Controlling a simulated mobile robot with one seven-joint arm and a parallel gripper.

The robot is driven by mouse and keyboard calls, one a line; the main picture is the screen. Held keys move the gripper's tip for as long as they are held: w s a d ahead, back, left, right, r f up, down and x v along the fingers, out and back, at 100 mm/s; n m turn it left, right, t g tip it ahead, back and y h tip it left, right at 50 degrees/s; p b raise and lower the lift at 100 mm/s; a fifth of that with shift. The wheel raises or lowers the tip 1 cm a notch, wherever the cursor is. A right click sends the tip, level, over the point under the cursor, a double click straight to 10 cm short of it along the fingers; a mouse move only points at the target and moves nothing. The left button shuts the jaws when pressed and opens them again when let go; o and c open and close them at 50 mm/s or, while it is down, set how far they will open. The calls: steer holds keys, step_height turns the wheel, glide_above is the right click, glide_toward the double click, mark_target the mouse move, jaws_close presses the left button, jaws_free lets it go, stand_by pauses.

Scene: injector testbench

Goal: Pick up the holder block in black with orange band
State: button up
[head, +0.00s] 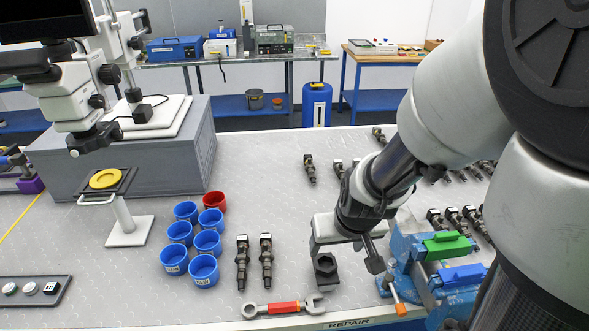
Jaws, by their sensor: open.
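A small black block (326,270) with a hexagonal opening in its top sits near the front edge of the bench. No orange band can be made out on it from this side. My gripper (346,259) reaches down from the right, just above and beside the block. Its jaws are apart, and it partly covers the block's far side. I cannot tell whether a finger touches the block.
A blue vise (408,270) with green and blue pads stands close right of my gripper. A red-handled wrench (283,307) lies in front, injectors (266,262) and blue cups (203,270) to the left. The bench's middle is mostly clear.

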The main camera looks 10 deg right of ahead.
steer(key=b, duration=0.7)
glide_toward(325, 264)
step_height(325, 264, down, 2)
steer(key=shift+w+b+x, duration=0.1)
steer(key=shift+b+x, duration=0.75)
steer(key=shift+x, duration=0.65)
steer(key=shift+w+b+x, duration=0.15)
steer(key=shift+b+x, duration=0.7)
steer(key=shift+x, duration=0.65)
steer(key=shift+a+r, duration=0.1)
steer(key=shift+r, duration=0.05)
steer(key=c, duration=1.7)
